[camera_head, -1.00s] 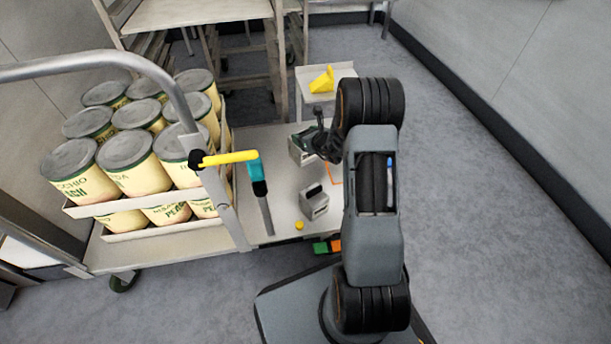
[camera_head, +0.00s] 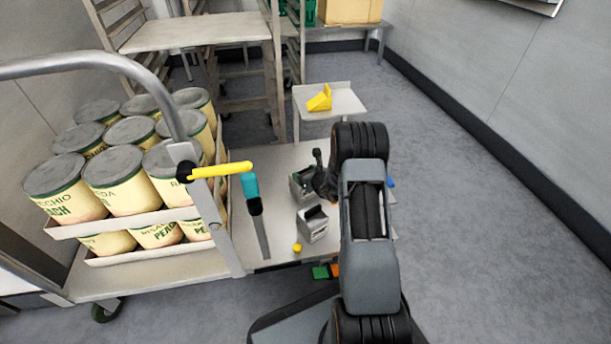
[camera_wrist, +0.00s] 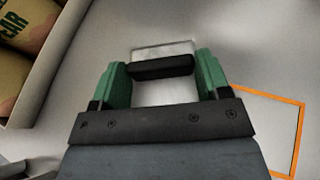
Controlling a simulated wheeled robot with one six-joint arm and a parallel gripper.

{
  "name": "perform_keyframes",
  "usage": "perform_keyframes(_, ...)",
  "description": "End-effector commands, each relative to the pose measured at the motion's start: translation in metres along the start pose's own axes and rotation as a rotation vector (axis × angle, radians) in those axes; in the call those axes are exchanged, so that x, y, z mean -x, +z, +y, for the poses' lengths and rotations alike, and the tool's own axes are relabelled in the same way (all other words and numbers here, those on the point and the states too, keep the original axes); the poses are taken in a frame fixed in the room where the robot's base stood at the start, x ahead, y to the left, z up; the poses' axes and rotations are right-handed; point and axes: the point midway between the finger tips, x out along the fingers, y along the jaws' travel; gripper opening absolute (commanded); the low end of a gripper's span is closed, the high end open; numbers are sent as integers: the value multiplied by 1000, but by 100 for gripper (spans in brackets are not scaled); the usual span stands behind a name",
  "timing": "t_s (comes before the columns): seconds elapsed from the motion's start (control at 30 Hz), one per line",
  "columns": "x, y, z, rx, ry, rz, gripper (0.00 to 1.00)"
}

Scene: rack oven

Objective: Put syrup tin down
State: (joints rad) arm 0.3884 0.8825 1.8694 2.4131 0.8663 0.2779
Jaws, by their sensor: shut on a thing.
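The syrup tin, a pale grey box with a black bar handle, is under my gripper (camera_wrist: 160,72) in the wrist view. The green fingers are shut on the ends of the handle, and the tin's pale top (camera_wrist: 165,48) shows beyond and below it. In the head view, the tin (camera_head: 301,187) is over the bench beside my wrist, partly hidden by the gripper. I cannot tell whether it touches the bench. An orange outlined rectangle (camera_wrist: 302,135) lies on the surface right of the gripper in the wrist view, apart from the tin.
A similar grey box with a dark handle (camera_head: 312,226) stands nearer me on the bench (camera_head: 278,225). A yellow knob (camera_head: 297,247) is by the front edge. A cart with large cans (camera_head: 117,178) stands left. A yellow wedge (camera_head: 320,98) lies on a small shelf behind.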

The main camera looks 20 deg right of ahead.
Motion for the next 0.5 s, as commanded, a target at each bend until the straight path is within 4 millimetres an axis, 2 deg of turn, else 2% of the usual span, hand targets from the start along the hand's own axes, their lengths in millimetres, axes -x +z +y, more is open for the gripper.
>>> perform_keyframes(0.27,-1,0,0,1,0,-2,20)
perform_keyframes(0.3,-1,-1,0,1,0,-1,72)
perform_keyframes(0.5,-1,-1,0,0,0,-1,91)
